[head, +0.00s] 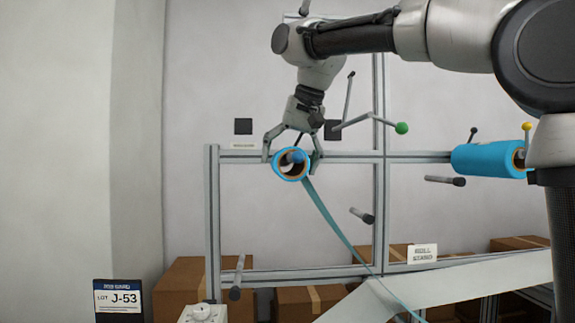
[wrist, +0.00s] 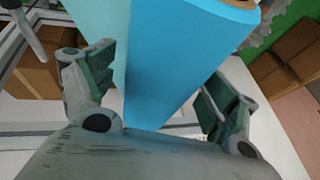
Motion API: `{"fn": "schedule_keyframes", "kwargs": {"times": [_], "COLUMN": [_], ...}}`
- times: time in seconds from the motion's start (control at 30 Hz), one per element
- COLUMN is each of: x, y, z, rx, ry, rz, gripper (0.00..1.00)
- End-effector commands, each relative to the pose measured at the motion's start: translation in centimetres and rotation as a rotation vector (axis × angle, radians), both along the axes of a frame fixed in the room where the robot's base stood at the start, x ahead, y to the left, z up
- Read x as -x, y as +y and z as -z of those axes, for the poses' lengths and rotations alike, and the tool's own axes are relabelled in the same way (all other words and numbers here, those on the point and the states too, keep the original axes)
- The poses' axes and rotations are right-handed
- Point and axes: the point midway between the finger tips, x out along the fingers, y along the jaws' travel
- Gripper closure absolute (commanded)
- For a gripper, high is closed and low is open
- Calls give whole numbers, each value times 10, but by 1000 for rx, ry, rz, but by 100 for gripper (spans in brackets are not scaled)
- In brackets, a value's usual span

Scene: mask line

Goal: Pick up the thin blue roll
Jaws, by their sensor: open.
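The thin blue roll (head: 291,164) hangs on a peg of the metal frame in the head view, its brown core end facing the camera. A strip of blue web runs from it down to the right. My gripper (head: 291,157) is above the roll, with its fingers open on either side of it. In the wrist view the blue roll (wrist: 185,60) fills the upper middle, between the open fingers of my gripper (wrist: 160,85). I cannot tell whether the fingers touch it. A thicker blue roll (head: 485,160) hangs farther right in the head view.
The metal frame (head: 214,225) carries several bare grey pegs, such as one peg (head: 362,215) right of the roll. A rod with a green ball (head: 401,128) juts out near my gripper. Cardboard boxes (head: 185,285) stand below. A white sheet (head: 440,285) slopes at lower right.

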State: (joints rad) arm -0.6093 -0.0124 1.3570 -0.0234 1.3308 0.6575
Motion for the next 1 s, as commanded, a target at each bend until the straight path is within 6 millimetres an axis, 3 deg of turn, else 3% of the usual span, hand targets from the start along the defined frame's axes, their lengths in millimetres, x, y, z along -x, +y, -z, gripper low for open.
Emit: {"fn": "schedule_keyframes", "kwargs": {"times": [0.1, 0.37, 0.63, 1.0], "x": [-5, -6, -6, -6], "y": [3, 3, 3, 4], "z": [11, 13, 13, 10], "rx": [1, 0, 0, 0], "ry": [1, 0, 0, -1], "rz": [0, 0, 0, 0], "gripper": [13, 15, 64, 65]}}
